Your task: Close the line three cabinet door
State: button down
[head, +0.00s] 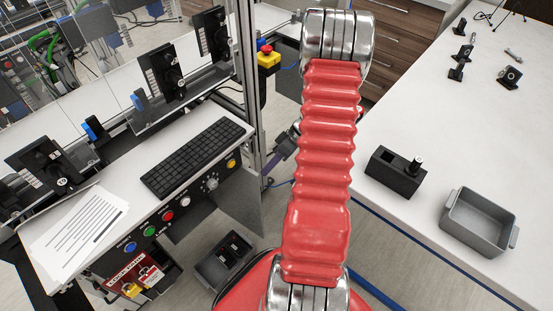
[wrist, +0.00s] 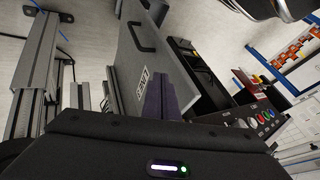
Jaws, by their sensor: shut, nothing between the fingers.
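A grey cabinet door (wrist: 152,55) stands swung open in the wrist view, with a dark handle and a white label. The dark cabinet interior (wrist: 195,70) shows to its right. The door also shows as a grey panel (head: 246,197) below the console in the head view. My gripper (wrist: 165,98) has its purple fingers shut and empty, in front of the door's lower part; I cannot tell whether they touch it. In the head view my gripper (head: 276,165) is partly hidden behind my red arm, just right of the door panel.
The console (head: 160,215) carries a keyboard, papers and coloured buttons above the door. A metal post (head: 248,90) with a red emergency stop (head: 267,55) rises behind. A white table (head: 430,130) on the right holds a grey bin (head: 478,222) and a black block (head: 395,172).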

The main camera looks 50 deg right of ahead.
jog(key=shift+s+a, duration=0.2)
jog(key=shift+a, duration=0.95)
